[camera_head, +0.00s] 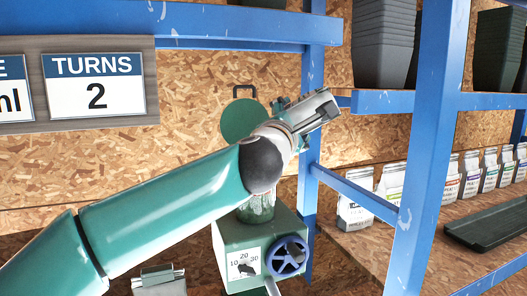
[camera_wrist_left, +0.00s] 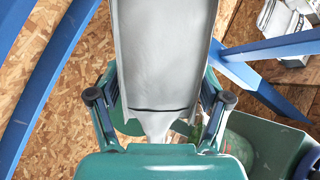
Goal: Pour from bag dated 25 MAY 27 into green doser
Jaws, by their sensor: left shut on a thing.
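My left gripper (camera_head: 305,112) is raised above the green doser (camera_head: 232,236). It is shut on a pale grey bag (camera_wrist_left: 165,55), which fills the middle of the left wrist view between the two fingers. The bag narrows toward the wrist; its label and date do not show, and I cannot tell whether anything flows from it. The doser has a 10-20-30 dial, a blue handwheel (camera_head: 287,257) and an upper neck (camera_head: 257,208) partly behind my arm. A round green lid (camera_head: 239,119) with a handle stands up behind the arm. My right gripper is not in view.
Several small bags (camera_head: 471,175) stand in a row on the right shelf, by a dark tray (camera_head: 487,226). A blue post (camera_head: 421,148) stands close right of the gripper. A sign reading "TURNS 2" (camera_head: 94,84) hangs upper left. Dark pots (camera_head: 385,45) stack above.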

